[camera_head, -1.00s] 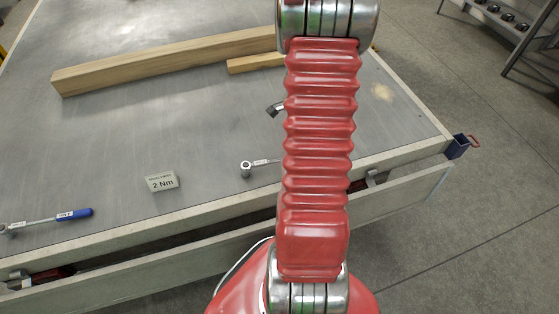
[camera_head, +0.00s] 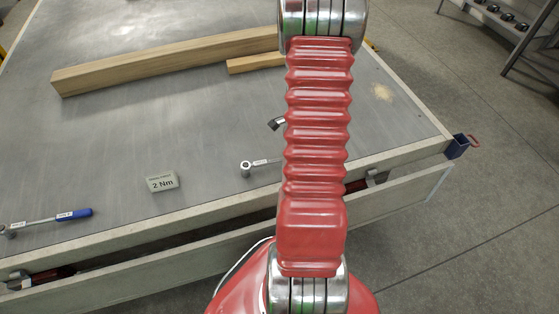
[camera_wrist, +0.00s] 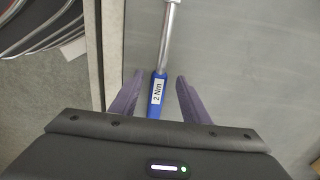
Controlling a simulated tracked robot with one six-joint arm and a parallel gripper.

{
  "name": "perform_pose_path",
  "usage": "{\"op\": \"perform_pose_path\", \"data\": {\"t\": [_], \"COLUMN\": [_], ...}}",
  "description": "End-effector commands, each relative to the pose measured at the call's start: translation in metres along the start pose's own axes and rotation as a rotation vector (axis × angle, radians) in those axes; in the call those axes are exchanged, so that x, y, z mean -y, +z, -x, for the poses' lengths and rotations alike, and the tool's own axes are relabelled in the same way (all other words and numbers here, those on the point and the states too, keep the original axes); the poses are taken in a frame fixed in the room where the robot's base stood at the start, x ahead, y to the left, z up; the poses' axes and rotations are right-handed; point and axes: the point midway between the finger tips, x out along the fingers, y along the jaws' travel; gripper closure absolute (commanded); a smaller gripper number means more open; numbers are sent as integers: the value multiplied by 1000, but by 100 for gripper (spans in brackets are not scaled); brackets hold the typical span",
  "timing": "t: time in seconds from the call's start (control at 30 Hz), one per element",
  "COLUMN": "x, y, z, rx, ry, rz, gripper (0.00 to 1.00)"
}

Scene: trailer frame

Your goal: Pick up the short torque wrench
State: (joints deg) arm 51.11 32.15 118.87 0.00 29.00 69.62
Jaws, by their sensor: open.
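In the wrist view a torque wrench (camera_wrist: 164,48) with a silver shaft and a blue handle (camera_wrist: 155,98) labelled "2 Nm" lies on the grey top. My gripper (camera_wrist: 160,92) is open, with one purple finger on each side of the blue handle and gaps between. In the head view a wrench head and silver shaft (camera_head: 258,164) show left of my red arm, which hides the rest of that wrench and my gripper. Another wrench with a blue handle (camera_head: 66,216) lies at the far left near the front edge.
A small "2 Nm" sign (camera_head: 162,182) stands on the grey top (camera_head: 110,150). A long wooden beam (camera_head: 160,62) and a shorter wood piece (camera_head: 255,63) lie at the back.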

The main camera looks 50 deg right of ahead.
Motion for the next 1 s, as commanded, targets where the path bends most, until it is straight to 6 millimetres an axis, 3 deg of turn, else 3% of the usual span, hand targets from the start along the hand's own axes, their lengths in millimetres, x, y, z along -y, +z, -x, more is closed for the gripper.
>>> {"op": "perform_pose_path", "data": {"t": [0.47,1.0], "x": [0,1], "y": [0,0], "z": [0,0], "rx": [0,0], "ry": [-1,-1], "rz": [1,1], "gripper": [58,94]}}
